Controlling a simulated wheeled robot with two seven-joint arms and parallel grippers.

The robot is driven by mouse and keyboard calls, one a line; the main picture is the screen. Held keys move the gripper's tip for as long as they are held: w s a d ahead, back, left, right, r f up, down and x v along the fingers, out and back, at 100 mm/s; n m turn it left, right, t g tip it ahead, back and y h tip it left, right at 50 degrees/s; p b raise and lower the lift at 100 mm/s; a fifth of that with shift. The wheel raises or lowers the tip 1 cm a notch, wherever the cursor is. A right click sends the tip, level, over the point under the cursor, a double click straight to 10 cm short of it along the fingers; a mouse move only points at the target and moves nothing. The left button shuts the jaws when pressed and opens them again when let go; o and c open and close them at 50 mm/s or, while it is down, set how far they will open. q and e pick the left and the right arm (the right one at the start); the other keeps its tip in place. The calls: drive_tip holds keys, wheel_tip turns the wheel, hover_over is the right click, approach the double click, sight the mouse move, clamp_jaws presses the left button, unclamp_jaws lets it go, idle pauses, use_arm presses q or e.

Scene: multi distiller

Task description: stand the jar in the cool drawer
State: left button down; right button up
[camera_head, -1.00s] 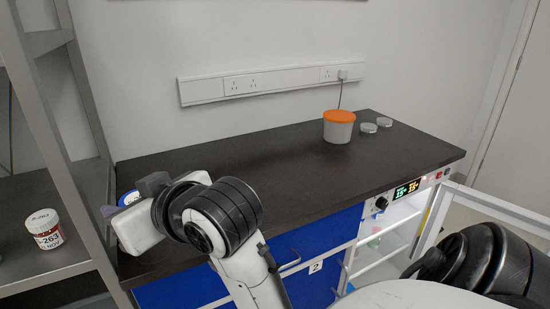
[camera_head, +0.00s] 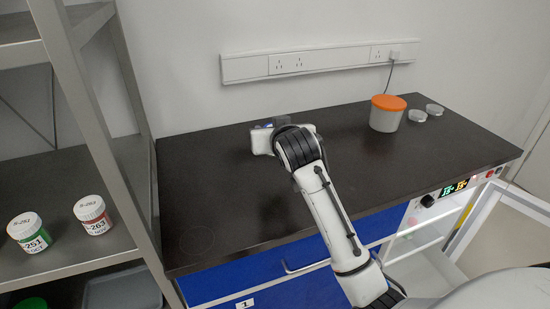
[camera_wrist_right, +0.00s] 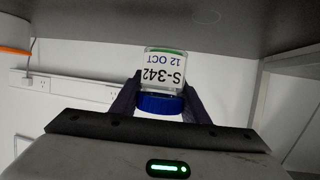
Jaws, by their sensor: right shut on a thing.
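The jar (camera_wrist_right: 162,78) has a blue lid and a white label reading S-342, 12 OCT. In the right wrist view, which looks upside down, it sits between the fingers of my right gripper (camera_wrist_right: 160,105), which is shut on it. In the head view my right gripper (camera_head: 268,127) is over the back left part of the dark worktop; the arm mostly hides the jar, leaving a bit of blue. Blue drawer fronts (camera_head: 300,292) lie below the worktop, one labelled 1. A unit with a lit two-part display (camera_head: 454,188) is at the right; which is the cool drawer I cannot tell. My left gripper is out of view.
A tub with an orange lid (camera_head: 387,113) and two small round pale lids (camera_head: 417,115) stand at the worktop's back right. A metal rack (camera_head: 105,150) on the left holds a green-labelled jar (camera_head: 29,232) and a red-labelled jar (camera_head: 92,215). The middle of the worktop (camera_head: 215,185) is clear.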

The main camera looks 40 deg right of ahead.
wheel_tip(320, 180, down, 8)
drive_tip(key=shift+f+b, duration=0.1)
drive_tip(key=shift+b, duration=0.25)
drive_tip(key=o, duration=0.7)
drive_tip(key=shift+f, duration=0.15)
drive_tip(key=shift+c, duration=0.2)
drive_tip(key=o, duration=0.4)
